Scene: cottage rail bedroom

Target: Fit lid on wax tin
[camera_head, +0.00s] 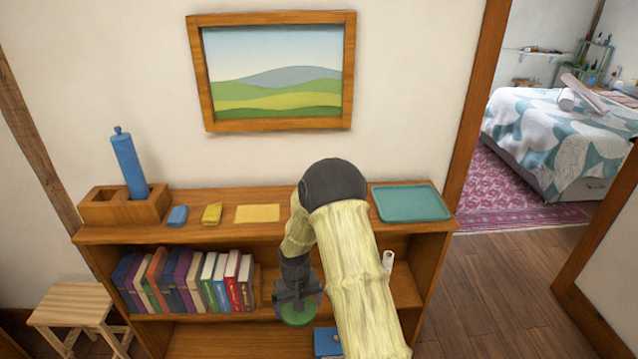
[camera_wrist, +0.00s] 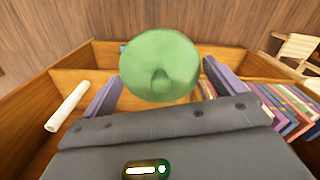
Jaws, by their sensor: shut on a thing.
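My gripper (camera_head: 296,296) is shut on a round green lid (camera_head: 299,315), held in front of the bookcase at about the level of the shelf with the books. In the wrist view the lid (camera_wrist: 160,62) shows as a green disc with a small knob, beyond the dark gripper body. The fingertips are hard to make out there. I cannot make out a wax tin for certain in either view. A blue object (camera_head: 326,342) lies low in the bookcase, partly hidden by my arm, and I cannot tell what it is.
Books (camera_head: 185,282) fill the left of the shelf. A white roll (camera_head: 388,261) stands at its right. The bookcase top (camera_head: 295,208) bears a wooden holder (camera_head: 128,208), a blue block (camera_head: 177,216), a yellow block (camera_head: 212,213) and a teal tray (camera_head: 411,203). A stool (camera_head: 70,303) stands left.

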